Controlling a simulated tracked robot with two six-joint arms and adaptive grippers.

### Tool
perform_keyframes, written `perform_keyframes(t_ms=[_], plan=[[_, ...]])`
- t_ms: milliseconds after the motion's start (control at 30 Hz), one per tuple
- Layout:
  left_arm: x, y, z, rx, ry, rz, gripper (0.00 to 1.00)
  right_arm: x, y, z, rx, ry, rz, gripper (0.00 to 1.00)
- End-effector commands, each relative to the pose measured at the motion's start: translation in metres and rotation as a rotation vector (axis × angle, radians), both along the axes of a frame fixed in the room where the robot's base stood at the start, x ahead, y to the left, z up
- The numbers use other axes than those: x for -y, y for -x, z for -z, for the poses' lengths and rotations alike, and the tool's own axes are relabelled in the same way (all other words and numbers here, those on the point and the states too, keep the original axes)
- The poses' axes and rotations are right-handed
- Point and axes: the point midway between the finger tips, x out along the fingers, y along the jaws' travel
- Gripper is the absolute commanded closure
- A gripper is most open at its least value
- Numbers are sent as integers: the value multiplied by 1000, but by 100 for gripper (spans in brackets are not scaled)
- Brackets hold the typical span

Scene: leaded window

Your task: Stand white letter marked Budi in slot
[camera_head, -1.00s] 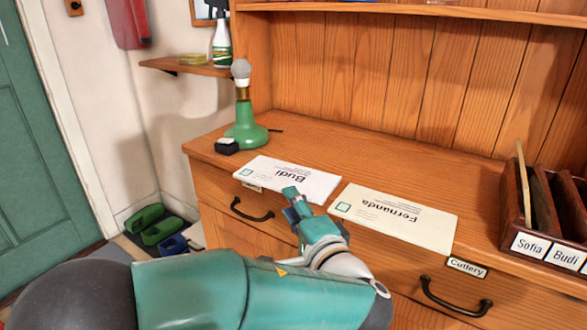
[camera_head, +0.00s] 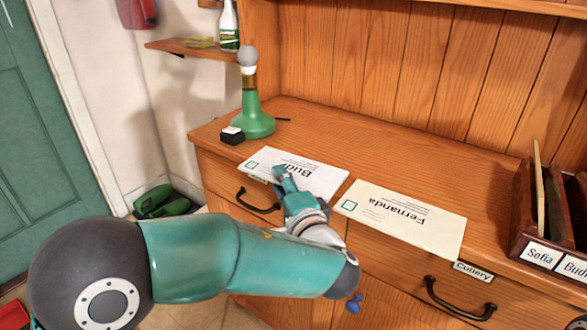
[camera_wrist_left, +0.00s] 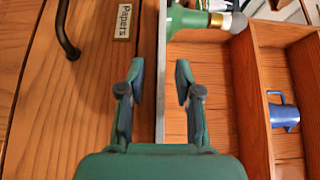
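The white letter marked Budi (camera_head: 318,174) lies flat on the dresser top at its front edge, its name upside down in the head view. My left gripper (camera_head: 281,178) is at the letter's front edge and hides part of it. In the left wrist view the gripper (camera_wrist_left: 160,82) is open, with a thin pale strip, apparently the letter edge-on (camera_wrist_left: 161,55), between its fingers; there are gaps on both sides. The letter rack (camera_head: 520,215) stands at the right; its front labels read Sofia and Budi (camera_head: 576,268). It is cut off by the picture edge.
A second letter marked Fernanda (camera_head: 400,217) lies close right of the Budi letter. A green lamp (camera_head: 252,120) and a small black-and-white object (camera_head: 232,135) stand behind left. Drawer handles (camera_head: 460,303) stick out in front. The dresser top behind the letters is clear.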

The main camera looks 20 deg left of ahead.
Motion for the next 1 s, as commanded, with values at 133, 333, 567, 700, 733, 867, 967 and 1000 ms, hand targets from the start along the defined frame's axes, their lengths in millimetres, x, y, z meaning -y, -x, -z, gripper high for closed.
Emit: perform_keyframes(t_ms=[133,333,567,700,733,867,967,1000], plan=[[1,-1,0,0,0,2,95,0,0,0,0,0,0,60],[2,-1,0,-1,0,3,100,0,0,0,0,0,0,60],[3,-1,0,-3,0,4,100,0,0,0,0,0,0,60],[3,-1,-4,-2,0,5,100,0,0,-1,0,0,0,60],[3,-1,-6,-2,0,5,100,0,0,-2,0,0,0,60],[3,-1,-19,2,2,4,100,0,0,-5,0,0,0,60],[3,-1,-36,3,3,3,100,0,0,-9,0,0,0,60],[3,-1,-45,4,2,3,100,0,0,-11,0,0,0,60]])
